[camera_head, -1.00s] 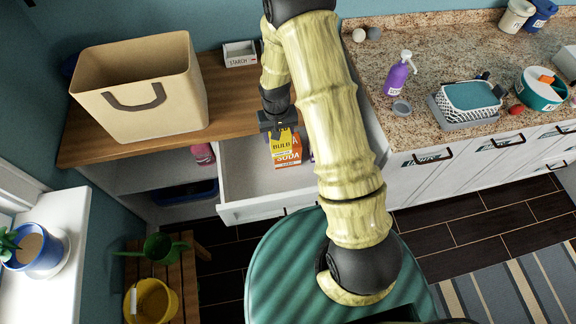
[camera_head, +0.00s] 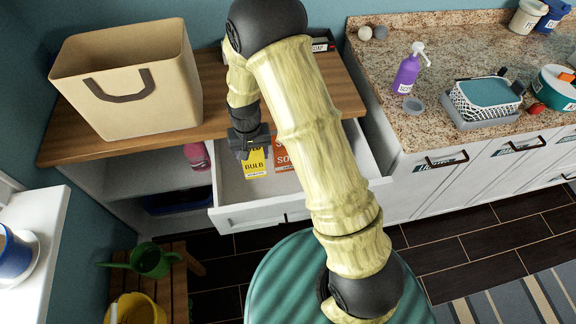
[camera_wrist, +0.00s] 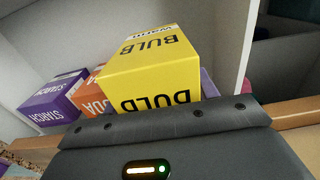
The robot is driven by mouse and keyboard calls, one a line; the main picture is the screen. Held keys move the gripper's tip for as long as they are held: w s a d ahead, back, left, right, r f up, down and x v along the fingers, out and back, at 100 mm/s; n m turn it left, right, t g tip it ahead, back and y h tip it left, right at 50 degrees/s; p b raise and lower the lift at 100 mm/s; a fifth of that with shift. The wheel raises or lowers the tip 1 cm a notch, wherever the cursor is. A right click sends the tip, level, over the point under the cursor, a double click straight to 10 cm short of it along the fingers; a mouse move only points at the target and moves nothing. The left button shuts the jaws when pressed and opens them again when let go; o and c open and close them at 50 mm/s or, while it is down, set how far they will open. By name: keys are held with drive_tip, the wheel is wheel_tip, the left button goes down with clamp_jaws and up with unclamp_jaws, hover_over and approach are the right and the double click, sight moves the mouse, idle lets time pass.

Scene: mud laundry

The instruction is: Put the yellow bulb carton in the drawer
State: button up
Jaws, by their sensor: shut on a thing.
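The yellow bulb carton (camera_head: 256,165) shows just below my gripper (camera_head: 251,147) in the head view, over the open white drawer (camera_head: 262,212). In the wrist view the carton (camera_wrist: 155,72) stands out in front of the dark gripper body (camera_wrist: 165,135), lettering upside down. My gripper is shut on the carton; its fingertips are largely hidden. Whether the carton touches the drawer floor cannot be told.
An orange soda box (camera_head: 284,160) is in the drawer, right of the carton. A purple starch box (camera_wrist: 55,103) stands beside it in the wrist view. A beige bin (camera_head: 135,85) stands on the wooden top. The drawer's left part (camera_head: 230,183) is clear.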

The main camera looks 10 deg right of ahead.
drive_tip(key=shift+f+p, duration=0.45)
drive_tip(key=shift+f, duration=2.5)
drive_tip(key=shift+f+p, duration=0.35)
drive_tip(key=shift+f, duration=1.7)
drive_tip(key=shift+f, duration=0.1)
drive_tip(key=o, duration=1)
wheel_tip(320, 180, up, 12)
drive_tip(key=shift+r+b, duration=0.1)
drive_tip(key=shift+b, duration=0.9)
